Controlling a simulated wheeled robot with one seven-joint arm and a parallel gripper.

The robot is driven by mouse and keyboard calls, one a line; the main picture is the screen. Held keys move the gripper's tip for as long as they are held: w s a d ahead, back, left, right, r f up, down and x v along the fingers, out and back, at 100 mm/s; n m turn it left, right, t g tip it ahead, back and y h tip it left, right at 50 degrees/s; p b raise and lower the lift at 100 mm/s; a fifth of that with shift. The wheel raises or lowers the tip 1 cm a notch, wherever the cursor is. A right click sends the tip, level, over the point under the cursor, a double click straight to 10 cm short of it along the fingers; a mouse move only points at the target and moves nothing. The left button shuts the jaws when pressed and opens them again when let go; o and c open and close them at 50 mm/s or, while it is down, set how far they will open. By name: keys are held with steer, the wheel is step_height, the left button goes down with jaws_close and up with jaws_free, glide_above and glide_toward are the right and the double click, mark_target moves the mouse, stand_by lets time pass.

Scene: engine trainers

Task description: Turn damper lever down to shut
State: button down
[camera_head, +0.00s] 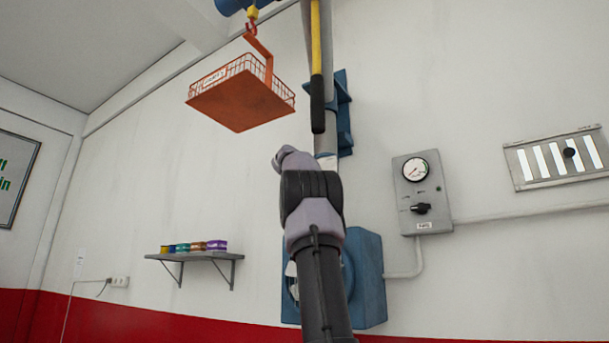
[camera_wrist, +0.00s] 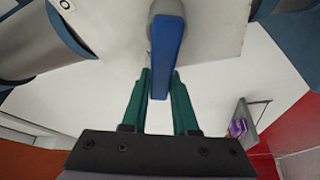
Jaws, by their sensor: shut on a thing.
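In the wrist view, the blue damper lever (camera_wrist: 166,50) comes down from the top middle, with its lower end between the two green fingers of my gripper (camera_wrist: 161,88). The gripper is shut on the lever. A pale grey surface lies behind it. In the head view, my arm stands in front of the pipe (camera_head: 326,150) and hides the gripper and lever.
An orange basket (camera_head: 240,106) hangs from a hook at upper left. A yellow and black bar (camera_head: 316,70) hangs before the pipe. A blue housing (camera_head: 368,280) sits behind my arm. A gauge box (camera_head: 422,193), slotted panel (camera_head: 527,166) and shelf (camera_head: 196,256) are on the wall.

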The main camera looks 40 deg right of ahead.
steer(key=shift+w+f+n+g+y, duration=0.25)
steer(key=shift+f+n, duration=0.4)
steer(key=shift+n, duration=0.45)
steer(key=shift+f+n+g+y, duration=0.15)
steer(key=shift+f+n+y, duration=0.35)
steer(key=shift+n, duration=0.6)
steer(key=shift+f, duration=0.2)
steer(key=c, duration=0.7)
jaws_free()
steer(key=shift+r, duration=0.1)
steer(key=shift+s+a, duration=0.1)
